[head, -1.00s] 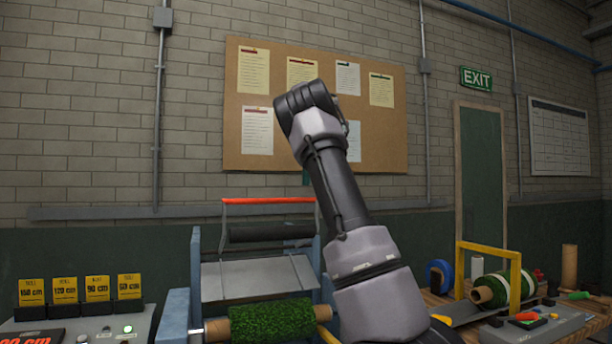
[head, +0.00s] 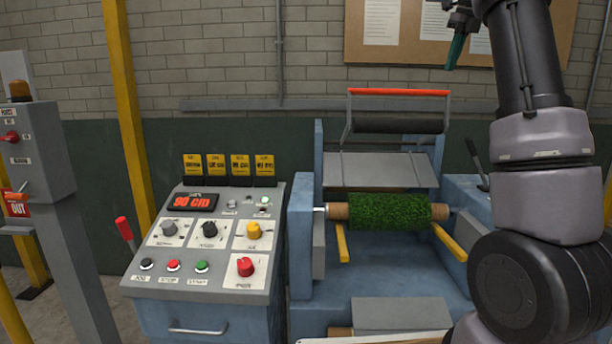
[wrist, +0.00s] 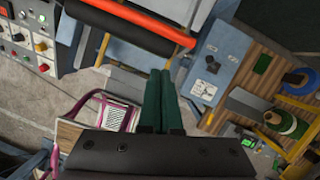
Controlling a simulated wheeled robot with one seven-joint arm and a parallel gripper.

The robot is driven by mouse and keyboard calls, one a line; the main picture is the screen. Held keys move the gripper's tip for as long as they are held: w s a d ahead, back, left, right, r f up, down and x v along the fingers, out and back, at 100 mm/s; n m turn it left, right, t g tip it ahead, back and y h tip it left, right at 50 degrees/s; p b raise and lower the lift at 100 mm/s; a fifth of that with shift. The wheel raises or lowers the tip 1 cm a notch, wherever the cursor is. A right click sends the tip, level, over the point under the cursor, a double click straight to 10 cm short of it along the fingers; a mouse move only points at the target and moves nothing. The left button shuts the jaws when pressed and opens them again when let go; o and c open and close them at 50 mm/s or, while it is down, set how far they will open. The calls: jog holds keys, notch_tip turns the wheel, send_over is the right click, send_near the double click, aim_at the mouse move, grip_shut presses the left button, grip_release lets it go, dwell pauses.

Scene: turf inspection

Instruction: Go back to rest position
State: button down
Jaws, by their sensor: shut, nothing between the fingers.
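My gripper (head: 456,48) shows at the top of the head view, raised in front of the cork board, with its dark green fingers pointing down. In the wrist view my gripper's green fingers (wrist: 158,100) lie side by side, shut with nothing between them. My arm rises along the right side of the head view, and the gripper is clear of the machine below it.
A blue turf machine (head: 300,225) holds a green turf roll (head: 388,213) under a red-topped bar (head: 398,92). A control panel (head: 205,238) showing 90 cm stands left of it. A switch post (head: 40,150) and yellow pole (head: 122,110) stand further left.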

jog(key=s+a+f+n+t+y, duration=0.1)
jog(key=s+a+f+n, duration=0.1)
jog(key=s+a+n, duration=0.6)
jog(key=s+a+f+n+t+y, duration=0.15)
jog(key=s+a+n, duration=0.25)
jog(key=s+n, duration=0.65)
jog(key=s+a+f+n, duration=0.4)
jog(key=s+f+n, duration=0.1)
jog(key=s, duration=0.1)
jog(key=s+a+f+n+t+h, duration=0.1)
jog(key=s+a+f+n, duration=0.3)
jog(key=s, duration=0.3)
jog(key=shift+s+f+n, duration=0.25)
jog(key=shift+f+n, duration=0.3)
jog(key=shift+n, duration=0.3)
jog(key=shift+h, duration=0.25)
